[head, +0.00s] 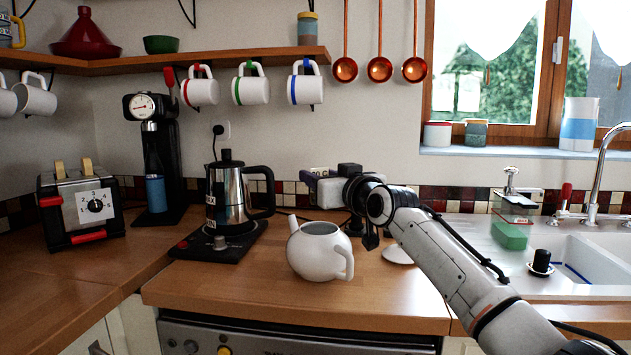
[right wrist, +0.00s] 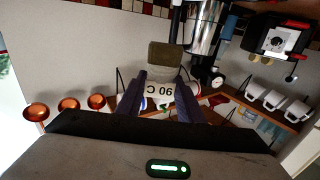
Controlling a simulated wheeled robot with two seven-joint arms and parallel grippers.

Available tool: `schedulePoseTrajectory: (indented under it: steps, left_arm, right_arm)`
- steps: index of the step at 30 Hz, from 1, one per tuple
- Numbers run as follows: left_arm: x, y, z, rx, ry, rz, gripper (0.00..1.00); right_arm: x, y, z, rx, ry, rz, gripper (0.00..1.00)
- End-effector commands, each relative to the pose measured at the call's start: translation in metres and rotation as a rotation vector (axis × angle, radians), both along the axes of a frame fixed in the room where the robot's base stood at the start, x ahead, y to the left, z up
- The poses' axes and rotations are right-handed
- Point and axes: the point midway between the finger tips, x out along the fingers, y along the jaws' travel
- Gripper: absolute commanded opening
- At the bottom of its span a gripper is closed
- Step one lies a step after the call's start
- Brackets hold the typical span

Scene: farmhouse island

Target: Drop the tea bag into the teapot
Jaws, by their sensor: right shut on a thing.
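The white teapot (head: 318,255) stands on the wooden counter with its top open, spout to the left and handle to the right. My right gripper (head: 310,180) is above and behind it, pointing left. In the right wrist view its two dark fingers (right wrist: 160,88) are shut on the tea bag, at a white tag marked "90 C" (right wrist: 160,90). The brownish square tea bag (right wrist: 166,55) shows beyond the fingertips. In the head view the bag is too small to make out clearly. My left gripper is not in view.
A steel kettle (head: 226,190) on a black base stands left of the teapot. A white disc (head: 400,253) lies on the counter to its right, partly behind my arm. Mugs (head: 251,89) and copper ladles (head: 379,70) hang above. The sink (head: 590,258) is at right.

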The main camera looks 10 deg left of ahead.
Motion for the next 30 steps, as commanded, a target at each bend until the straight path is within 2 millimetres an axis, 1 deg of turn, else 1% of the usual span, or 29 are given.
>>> schedulePoseTrajectory:
  steps: [5,8,11,24,30]
  left_arm:
    - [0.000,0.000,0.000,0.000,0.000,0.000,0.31]
    - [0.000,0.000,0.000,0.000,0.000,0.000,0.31]
    - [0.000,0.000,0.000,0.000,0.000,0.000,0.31]
    - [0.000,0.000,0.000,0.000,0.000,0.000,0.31]
    - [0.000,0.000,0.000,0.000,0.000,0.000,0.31]
  right_arm:
    - [-0.001,0.000,0.000,0.001,0.000,0.000,0.13]
    - [0.000,0.000,-0.007,0.000,0.001,-0.001,0.13]
    - [-0.001,0.000,-0.017,0.002,0.001,0.000,0.13]
    - [-0.001,0.000,-0.069,0.001,0.002,0.000,0.13]
    - [-0.001,0.000,-0.087,0.001,0.001,0.000,0.13]
